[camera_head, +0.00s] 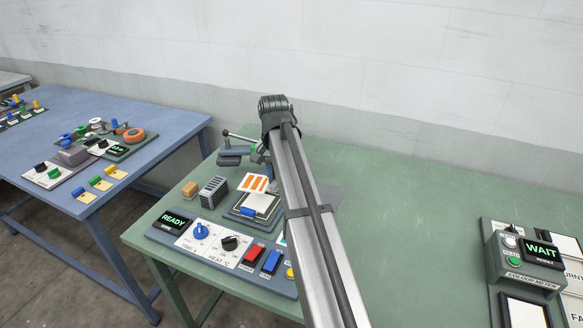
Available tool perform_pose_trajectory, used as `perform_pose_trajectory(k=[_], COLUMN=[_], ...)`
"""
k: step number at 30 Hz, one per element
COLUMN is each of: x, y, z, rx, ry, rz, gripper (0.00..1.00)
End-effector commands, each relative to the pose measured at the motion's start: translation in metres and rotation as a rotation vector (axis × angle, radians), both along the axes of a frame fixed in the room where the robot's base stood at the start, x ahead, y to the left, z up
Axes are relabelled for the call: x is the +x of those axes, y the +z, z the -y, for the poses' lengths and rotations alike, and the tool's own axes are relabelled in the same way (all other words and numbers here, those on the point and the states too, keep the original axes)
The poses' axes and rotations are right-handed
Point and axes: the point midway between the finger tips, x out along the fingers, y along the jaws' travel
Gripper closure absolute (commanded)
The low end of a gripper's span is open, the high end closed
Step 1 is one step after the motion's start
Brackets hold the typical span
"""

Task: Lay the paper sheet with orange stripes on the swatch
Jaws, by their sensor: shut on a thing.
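The paper sheet with orange stripes (253,183) is on the green table's left part, just behind a white swatch (259,202) and overlapping its back edge in the picture. It looks raised above the swatch. The swatch lies on a dark-framed pad behind the control panel. My gripper (272,184) is at the sheet's right edge, mostly hidden behind my arm link. It is shut on the sheet; the fingertips hardly show.
A control panel (178,246) reading READY, with knobs and red and blue switches, stands in front. A grey finned block (213,192), a tan block (189,189) and a lever device (232,158) are nearby. A meter reading WAIT (525,262) is at right. The table's middle is clear.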

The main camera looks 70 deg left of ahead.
Motion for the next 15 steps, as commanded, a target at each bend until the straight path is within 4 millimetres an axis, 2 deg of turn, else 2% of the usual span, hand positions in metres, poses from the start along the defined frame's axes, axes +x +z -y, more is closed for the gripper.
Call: perform_pose_trajectory(k=[6,15], x=[0.0008,0.0009], y=[-0.0003,-0.0097], z=[0.0019,0.0022], rx=[-0.007,-0.007], ry=[-0.106,-0.131], rz=[-0.001,-0.001], gripper=[1.00,1.00])
